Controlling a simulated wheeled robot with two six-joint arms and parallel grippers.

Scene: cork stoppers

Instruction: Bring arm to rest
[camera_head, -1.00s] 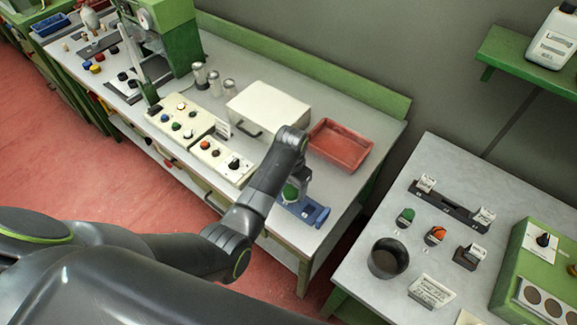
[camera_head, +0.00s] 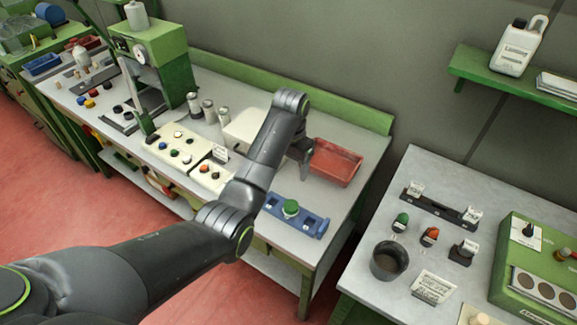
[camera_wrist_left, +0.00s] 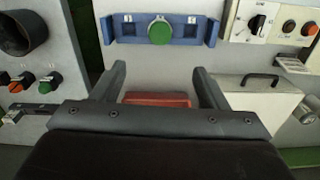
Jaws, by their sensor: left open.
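My left arm reaches in from the left over the grey workbench in the head view. Its gripper (camera_head: 300,154) hangs in the air behind the blue holder, close to the red tray, partly hidden by the wrist. In the left wrist view the gripper's two fingers (camera_wrist_left: 160,76) are apart with nothing between them. The blue holder (camera_head: 313,226) sits on the bench's front part with a round green-topped piece (camera_head: 291,207) in its middle. The holder (camera_wrist_left: 128,30) and the green top (camera_wrist_left: 160,32) also show ahead of the fingers in the wrist view. My right gripper is not in view.
The red tray (camera_head: 345,166) and a white box (camera_head: 243,130), partly covered by my arm, stand behind. Cream control panels (camera_head: 173,149) are to the left. A second table (camera_head: 420,165) with a dark cup (camera_head: 388,272) and green machine (camera_head: 530,283) is at right.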

